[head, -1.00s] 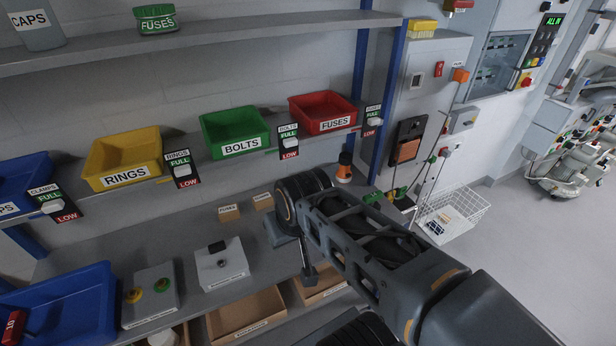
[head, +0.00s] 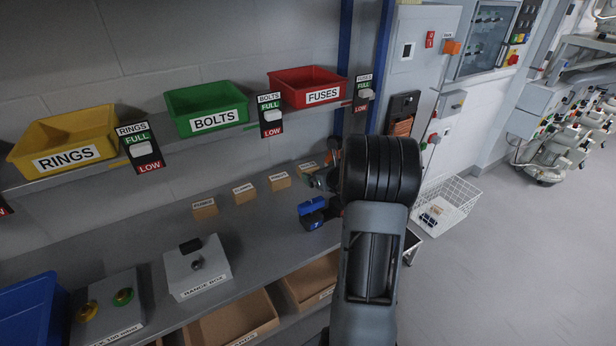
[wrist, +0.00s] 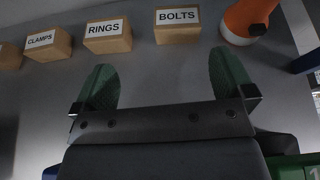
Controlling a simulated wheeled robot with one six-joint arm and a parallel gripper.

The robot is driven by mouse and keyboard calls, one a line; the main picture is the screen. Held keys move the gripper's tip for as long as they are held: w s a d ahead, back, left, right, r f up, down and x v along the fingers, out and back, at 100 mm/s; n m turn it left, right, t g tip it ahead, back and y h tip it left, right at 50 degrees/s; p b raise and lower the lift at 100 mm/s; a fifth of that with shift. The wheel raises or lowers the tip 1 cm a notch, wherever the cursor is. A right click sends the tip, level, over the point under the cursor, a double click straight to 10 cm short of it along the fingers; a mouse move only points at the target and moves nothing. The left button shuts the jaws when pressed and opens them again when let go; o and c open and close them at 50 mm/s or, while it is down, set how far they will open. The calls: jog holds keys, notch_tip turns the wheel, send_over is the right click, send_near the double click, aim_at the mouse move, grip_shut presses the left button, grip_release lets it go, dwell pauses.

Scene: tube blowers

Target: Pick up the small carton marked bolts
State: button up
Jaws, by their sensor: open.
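The small brown carton marked BOLTS (wrist: 178,28) stands on the grey bench top at the top of the wrist view, its white label facing me. In the head view it is the farthest right of a row of cartons (head: 307,168), close beside my arm. My gripper (wrist: 160,78) is open and empty, with its two green fingers spread. The BOLTS carton lies beyond the fingertips, nearer the right finger, and is not touched. In the head view my wrist hides most of the gripper.
The cartons marked RINGS (wrist: 108,33) and CLAMPS (wrist: 48,44) stand left of it. An orange and white object (wrist: 243,20) stands close on its right. A shelf with a green BOLTS bin (head: 207,108) runs above the bench. A grey range box (head: 197,268) stands nearer the front.

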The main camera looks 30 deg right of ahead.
aim_at(308, 166)
jog(key=shift+w+d+f+m+h, duration=0.15)
jog(key=shift+w+d+f+m, duration=0.2)
jog(key=shift+d+f, duration=0.2)
jog(key=shift+w+d+f+m+h, duration=0.15)
jog(key=shift+w+d+f+m, duration=0.2)
jog(key=shift+d+f, duration=0.15)
jog(key=x, duration=0.5)
jog(key=shift+w, duration=0.25)
jog(key=shift+p+x, duration=0.7)
jog(key=shift+x, duration=2.5)
jog(key=shift+c, duration=0.3)
jog(key=c, duration=0.7)
jog(key=shift+c, duration=0.4)
jog(key=shift+r, duration=0.15)
